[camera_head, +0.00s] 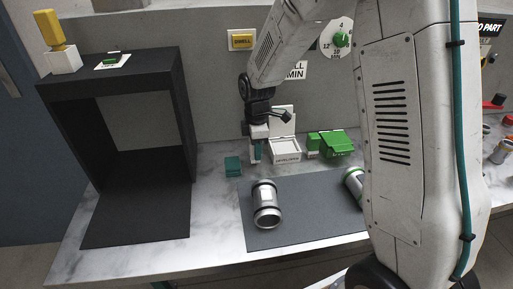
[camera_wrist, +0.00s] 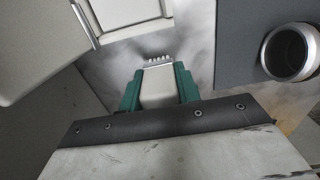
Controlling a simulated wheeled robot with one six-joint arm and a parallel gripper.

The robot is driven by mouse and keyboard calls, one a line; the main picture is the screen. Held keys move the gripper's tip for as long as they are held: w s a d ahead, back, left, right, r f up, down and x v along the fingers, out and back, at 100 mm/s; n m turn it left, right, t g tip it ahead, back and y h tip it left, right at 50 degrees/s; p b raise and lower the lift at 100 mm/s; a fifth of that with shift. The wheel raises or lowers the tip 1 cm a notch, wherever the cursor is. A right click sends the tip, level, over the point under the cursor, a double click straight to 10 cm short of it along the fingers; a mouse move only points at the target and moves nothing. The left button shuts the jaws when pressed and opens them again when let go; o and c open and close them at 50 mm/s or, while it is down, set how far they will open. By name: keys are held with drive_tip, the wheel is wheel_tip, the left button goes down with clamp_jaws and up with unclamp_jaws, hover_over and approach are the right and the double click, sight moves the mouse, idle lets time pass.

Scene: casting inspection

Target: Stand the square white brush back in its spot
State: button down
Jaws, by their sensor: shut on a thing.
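The square white brush (camera_wrist: 158,88) is between the teal fingers of my gripper (camera_wrist: 158,82) in the wrist view. Its pale bristles point away from my gripper, towards the bench top. In the head view my gripper (camera_head: 256,152) is low over the bench, just left of the open white box. The brush is mostly hidden there. I cannot tell whether the bristles touch the bench. No marked spot for the brush is clear in either view.
The open white box (camera_head: 286,157) stands close right of my gripper, with a green box (camera_head: 337,152) beyond it. A small teal block (camera_head: 233,170) is at left. A black booth (camera_head: 115,75) is farther left.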

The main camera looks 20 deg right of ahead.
drive_tip(key=shift+f, duration=0.1)
drive_tip(key=shift+f, duration=0.15)
drive_tip(key=c, duration=1)
unclamp_jaws()
drive_tip(key=r, duration=0.8)
drive_tip(key=shift+s+d, duration=0.25)
drive_tip(key=s+d+r+m, duration=0.2)
drive_tip(key=s+r+m, duration=0.5)
drive_tip(key=s+r, duration=0.55)
drive_tip(key=s+m, duration=0.3)
drive_tip(key=s, duration=0.3)
drive_tip(key=s+m, duration=0.3)
drive_tip(key=s, duration=0.3)
drive_tip(key=s+m+t, duration=0.1)
drive_tip(key=s+m, duration=0.1)
drive_tip(key=s, duration=0.5)
drive_tip(key=shift+d+m, duration=0.3)
drive_tip(key=shift+m, duration=0.1)
